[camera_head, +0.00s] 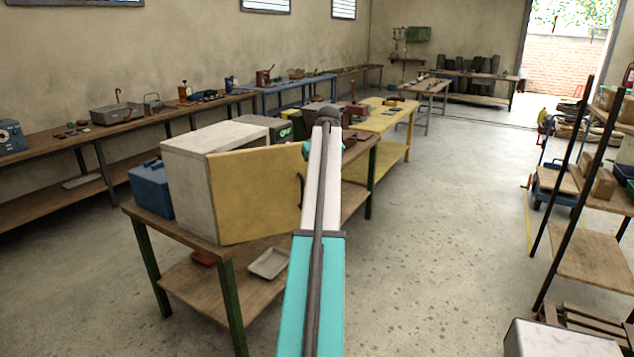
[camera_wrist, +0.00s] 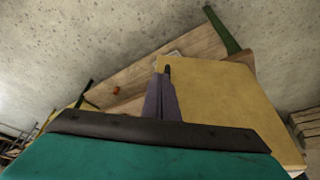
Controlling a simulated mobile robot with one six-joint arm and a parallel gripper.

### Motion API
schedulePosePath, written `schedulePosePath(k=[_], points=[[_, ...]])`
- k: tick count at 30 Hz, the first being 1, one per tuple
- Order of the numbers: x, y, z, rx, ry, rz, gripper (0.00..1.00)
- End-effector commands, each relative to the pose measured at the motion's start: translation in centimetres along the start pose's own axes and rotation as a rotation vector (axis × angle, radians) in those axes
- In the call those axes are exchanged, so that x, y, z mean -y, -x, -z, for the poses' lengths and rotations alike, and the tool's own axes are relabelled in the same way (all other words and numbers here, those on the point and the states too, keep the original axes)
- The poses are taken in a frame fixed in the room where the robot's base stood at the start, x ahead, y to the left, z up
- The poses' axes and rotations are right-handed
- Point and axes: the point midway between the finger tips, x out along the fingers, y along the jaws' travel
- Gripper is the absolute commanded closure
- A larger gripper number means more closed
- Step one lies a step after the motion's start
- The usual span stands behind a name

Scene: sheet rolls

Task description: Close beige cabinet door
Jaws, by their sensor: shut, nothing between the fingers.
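The beige cabinet door (camera_head: 255,190) is on a pale grey cabinet (camera_head: 188,190) standing on a wooden workbench. The door reaches out past the right corner of the cabinet's top, so it looks partly open, with its free edge on the right. A dark handle (camera_head: 300,190) shows near that edge. In the wrist view the door (camera_wrist: 215,95) is a broad yellowish panel to the right of my gripper (camera_wrist: 166,75). My gripper's fingers are together and empty, beside the door's edge; I cannot tell whether they touch it. In the head view my arm hides the gripper.
The workbench (camera_head: 228,243) has a lower shelf with a pale tray (camera_head: 269,263) and a red tray (camera_head: 203,258). A blue toolbox (camera_head: 151,190) stands left of the cabinet. A yellow bench (camera_head: 385,120) stands behind. Open floor (camera_head: 430,260) lies to the right, before a shelf rack (camera_head: 580,230).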

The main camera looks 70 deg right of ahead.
Motion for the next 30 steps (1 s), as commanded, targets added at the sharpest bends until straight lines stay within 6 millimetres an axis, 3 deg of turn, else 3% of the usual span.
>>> schedulePosePath(k=[11, 16, 23, 30], points=[[0.4, -0.3, -0.1, 0.003, 0.003, 0.002, 1.0], [2.9, -2.7, -0.8, 0.023, 0.019, 0.017, 1.0], [11.1, -9.7, -3.8, 0.087, 0.069, 0.056, 1.0], [21.9, -17.9, -9.5, 0.178, 0.143, 0.1, 1.0]])
